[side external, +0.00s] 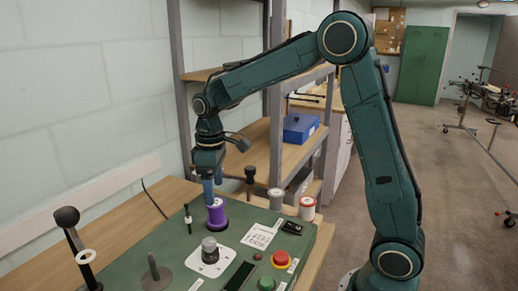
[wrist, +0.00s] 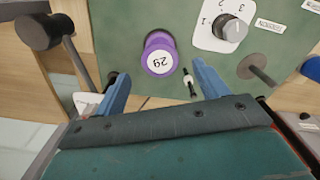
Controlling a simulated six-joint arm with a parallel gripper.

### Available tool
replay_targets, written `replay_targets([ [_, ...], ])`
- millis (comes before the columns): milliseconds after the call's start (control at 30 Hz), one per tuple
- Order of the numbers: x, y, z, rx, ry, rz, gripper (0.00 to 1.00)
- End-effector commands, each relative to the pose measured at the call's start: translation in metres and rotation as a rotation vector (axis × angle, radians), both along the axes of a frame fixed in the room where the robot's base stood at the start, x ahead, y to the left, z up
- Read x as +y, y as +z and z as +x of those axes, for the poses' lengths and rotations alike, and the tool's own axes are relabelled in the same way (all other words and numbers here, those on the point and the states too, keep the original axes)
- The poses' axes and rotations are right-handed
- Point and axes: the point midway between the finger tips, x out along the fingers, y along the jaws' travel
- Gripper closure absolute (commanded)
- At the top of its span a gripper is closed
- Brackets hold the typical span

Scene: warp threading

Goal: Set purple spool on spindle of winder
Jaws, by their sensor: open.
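The purple spool (side external: 217,214) stands upright on the green panel, just below my gripper (side external: 209,196). In the wrist view the spool (wrist: 159,55) shows a round white top label, just beyond and between the fingertips. My gripper (wrist: 161,75) is open and points down, with blue fingers apart and nothing visibly held. A grey disc with an upright pin (side external: 157,275) near the front of the panel looks like the winder's spindle. It also shows in the wrist view (wrist: 257,70), right of the fingers.
A thin black rod (side external: 188,219) stands close left of the spool. A dial knob (side external: 210,250) is in front of it. A black-knobbed lever (side external: 67,217) rises at the left. A grey spool (side external: 275,198), a white-and-red spool (side external: 307,207) and a red button (side external: 281,257) are on the right.

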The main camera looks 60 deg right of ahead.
Motion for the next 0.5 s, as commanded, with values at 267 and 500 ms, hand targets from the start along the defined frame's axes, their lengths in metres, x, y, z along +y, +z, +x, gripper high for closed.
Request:
replay_targets([
  [267, 0.0, 0.047, 0.0, -0.004, 0.0, 0.0, 0.27],
  [500, 0.0, 0.068, 0.0, -0.001, 0.0, -0.001, 0.27],
])
